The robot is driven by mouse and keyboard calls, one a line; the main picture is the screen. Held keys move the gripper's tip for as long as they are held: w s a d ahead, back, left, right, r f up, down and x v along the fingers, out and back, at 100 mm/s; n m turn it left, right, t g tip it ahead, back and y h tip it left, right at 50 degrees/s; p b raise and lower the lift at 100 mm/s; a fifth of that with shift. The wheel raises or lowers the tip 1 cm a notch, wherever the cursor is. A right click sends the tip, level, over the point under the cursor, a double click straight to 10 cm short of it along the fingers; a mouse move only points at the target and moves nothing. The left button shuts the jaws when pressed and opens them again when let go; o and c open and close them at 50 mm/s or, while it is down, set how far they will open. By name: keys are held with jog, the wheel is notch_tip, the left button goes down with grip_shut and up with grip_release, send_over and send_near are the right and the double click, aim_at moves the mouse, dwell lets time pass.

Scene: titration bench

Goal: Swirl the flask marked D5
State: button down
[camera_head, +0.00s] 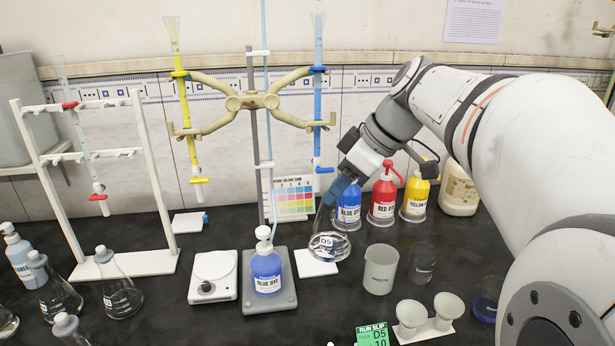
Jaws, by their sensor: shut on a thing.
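The flask marked D5 (329,245) is clear glass with a white label and hangs tilted in the middle of the head view. My gripper (339,188) is shut on the flask's neck from above and to the right. The flask's base appears just above or at the edge of a white tile (314,262); I cannot tell whether they touch. The neck is partly hidden by the jaws.
Blue dye (347,208), red dye (384,192) and yellow dye (415,197) bottles stand behind and right. Another blue dye bottle (266,270) sits on a grey plate, left. A waste beaker (380,270) stands right. A burette stand (252,130) rises behind.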

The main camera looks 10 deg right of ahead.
jog(key=shift+r, duration=0.1)
notch_tip(320, 180, up, 3)
jog(key=shift+f+p, duration=0.1)
jog(key=shift+p, duration=0.8)
